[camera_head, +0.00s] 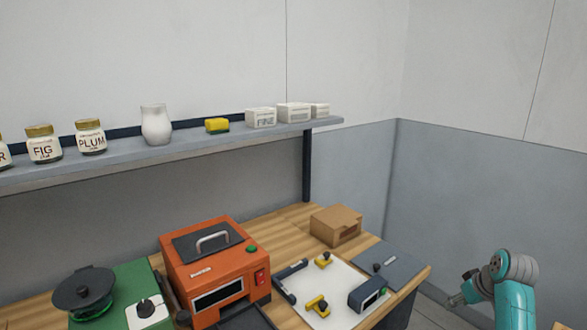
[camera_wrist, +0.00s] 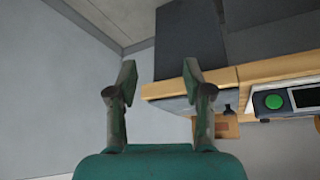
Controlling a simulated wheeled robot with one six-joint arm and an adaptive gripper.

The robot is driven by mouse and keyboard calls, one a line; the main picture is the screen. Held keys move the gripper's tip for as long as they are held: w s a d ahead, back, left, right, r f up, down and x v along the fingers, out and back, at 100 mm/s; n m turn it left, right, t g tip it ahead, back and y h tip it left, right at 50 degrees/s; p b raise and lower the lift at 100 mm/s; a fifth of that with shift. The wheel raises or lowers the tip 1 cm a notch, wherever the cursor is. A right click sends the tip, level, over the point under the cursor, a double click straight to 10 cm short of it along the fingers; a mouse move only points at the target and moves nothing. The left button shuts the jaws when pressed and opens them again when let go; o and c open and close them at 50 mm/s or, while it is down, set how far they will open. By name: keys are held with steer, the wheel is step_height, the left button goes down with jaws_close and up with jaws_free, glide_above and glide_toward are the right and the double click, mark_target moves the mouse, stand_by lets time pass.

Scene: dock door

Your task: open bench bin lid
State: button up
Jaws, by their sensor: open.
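The bench bin lid appears to be the flat grey panel (camera_head: 398,262) with a small dark knob (camera_head: 377,267), at the right end of the wooden bench. It lies flat and looks closed. In the wrist view the grey panel (camera_wrist: 172,104) shows beyond my fingers, partly hidden by one finger, with the dark knob (camera_wrist: 229,109) beside that finger. My gripper (camera_head: 459,299) is off the bench's right end in the head view, apart from the panel. In the wrist view my gripper (camera_wrist: 159,80) has its two fingers spread with nothing between them.
A cardboard box (camera_head: 336,226) stands behind the panel. A white board (camera_head: 340,290) with yellow-handled parts and a grey device (camera_head: 368,294) lies left of it. An orange machine (camera_head: 215,270) stands farther left. A shelf (camera_head: 190,149) with jars runs above. Floor is clear beyond the bench's right end.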

steer(key=s+a+f+m+t, duration=0.1)
steer(key=s+a+f, duration=0.4)
steer(key=f, duration=0.2)
steer(key=s+a+f+t+h, duration=0.1)
steer(key=s+a+f, duration=0.35)
steer(key=f, duration=0.35)
steer(key=s+a+f+m+t, duration=0.1)
steer(key=s+a+f, duration=0.4)
steer(key=s+f, duration=0.15)
steer(key=s+a+f+t, duration=0.1)
steer(key=s+a+f, duration=0.25)
steer(key=s, duration=0.65)
steer(key=s+a+r+t, duration=0.1)
steer(key=s+a+r, duration=0.2)
steer(key=s, duration=0.6)
steer(key=s+a+r+t, duration=0.2)
steer(key=s+a+r, duration=0.1)
steer(key=s, duration=0.6)
steer(key=s+a+r+t, duration=0.2)
steer(key=s+r, duration=1.1)
steer(key=r, duration=0.3)
steer(key=shift+s+a, duration=0.2)
steer(key=shift+a, duration=0.1)
